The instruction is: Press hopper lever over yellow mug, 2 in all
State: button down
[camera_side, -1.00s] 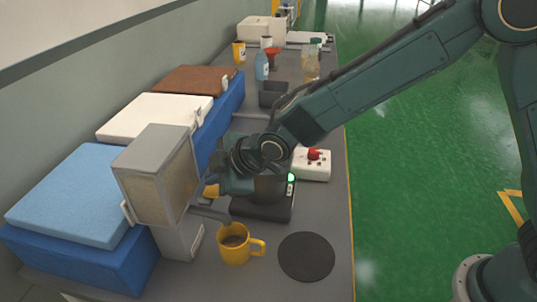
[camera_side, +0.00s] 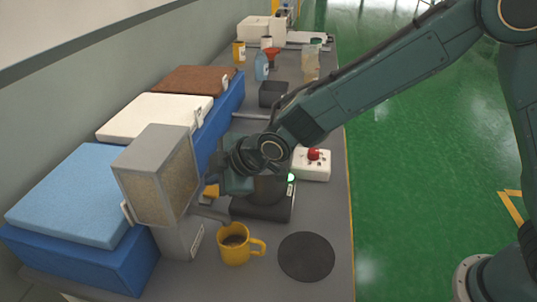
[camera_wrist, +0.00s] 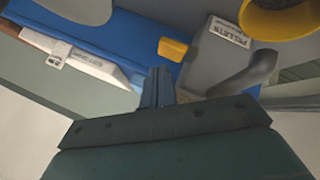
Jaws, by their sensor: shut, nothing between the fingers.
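The grey hopper (camera_side: 155,178) stands on the bench with tan grains behind its clear side. Its yellow lever (camera_side: 211,191) sticks out toward my gripper; it also shows in the wrist view (camera_wrist: 173,48). The yellow mug (camera_side: 240,249) stands upright under the spout (camera_side: 207,215) with brown contents inside. In the wrist view the mug's rim (camera_wrist: 270,30) is at the top right. My gripper (camera_side: 224,184) is shut and empty beside the lever. In the wrist view its fingertips (camera_wrist: 159,72) are just short of the lever, with a small gap appearing between them.
A black scale-like base (camera_side: 262,207) with a dark container stands right of the gripper. A white box with a red button (camera_side: 313,164) is behind it. A round black mat (camera_side: 306,257) lies empty right of the mug.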

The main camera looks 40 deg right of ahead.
aim_at(215, 192)
jog(key=shift+f, duration=1.45)
dwell(1.6)
jog(key=shift+s+f, duration=0.2)
jog(key=shift+f, duration=0.45)
dwell(0.6)
jog(key=shift+r, duration=0.25)
jog(key=shift+r, duration=1.55)
jog(key=shift+w+r, duration=0.1)
jog(key=shift+r, duration=2.45)
